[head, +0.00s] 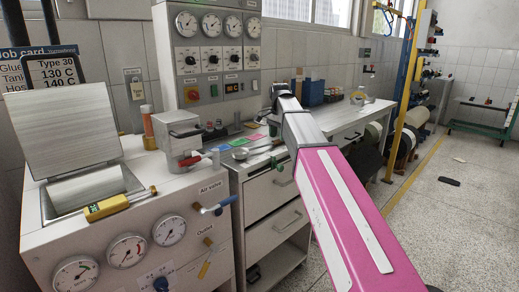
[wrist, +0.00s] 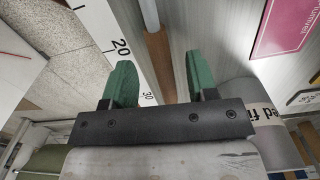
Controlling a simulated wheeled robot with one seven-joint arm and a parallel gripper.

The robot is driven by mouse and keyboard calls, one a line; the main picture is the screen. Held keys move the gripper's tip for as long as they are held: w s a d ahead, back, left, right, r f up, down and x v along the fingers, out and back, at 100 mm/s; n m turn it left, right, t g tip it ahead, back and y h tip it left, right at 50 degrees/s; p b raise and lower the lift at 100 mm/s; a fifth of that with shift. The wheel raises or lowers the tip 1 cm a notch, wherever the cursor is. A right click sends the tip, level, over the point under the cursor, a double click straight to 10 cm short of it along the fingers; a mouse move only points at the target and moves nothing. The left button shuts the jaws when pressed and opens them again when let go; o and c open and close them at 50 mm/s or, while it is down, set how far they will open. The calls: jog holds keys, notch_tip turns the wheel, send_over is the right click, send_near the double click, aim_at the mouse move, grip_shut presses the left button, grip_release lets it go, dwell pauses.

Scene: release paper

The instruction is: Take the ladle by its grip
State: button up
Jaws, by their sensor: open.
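In the head view, what looks like the ladle lies on the worktop beside the machine. Its silver bowl (head: 241,153) is at the left and a thin handle runs right, toward my arm. I cannot make out its grip clearly. My gripper shows in the wrist view (wrist: 159,78), its two green fingers apart with nothing held between them. A brown strip shows beyond the fingers; I cannot tell whether it is part of the ladle. In the head view my pink arm reaches over the worktop, and the gripper itself is not clear there.
A machine with an open metal lid (head: 62,117), gauges and a yellow-handled tool (head: 106,207) stands at left. A steel box (head: 177,130) and an orange cylinder (head: 148,132) are on it. A blue bin (head: 308,93) stands on the worktop behind. Open floor lies at right.

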notch_tip(320, 180, down, 2)
jog(key=shift+f, duration=0.2)
jog(key=shift+c, duration=0.3)
grip_shut()
jog(key=shift+r, duration=0.1)
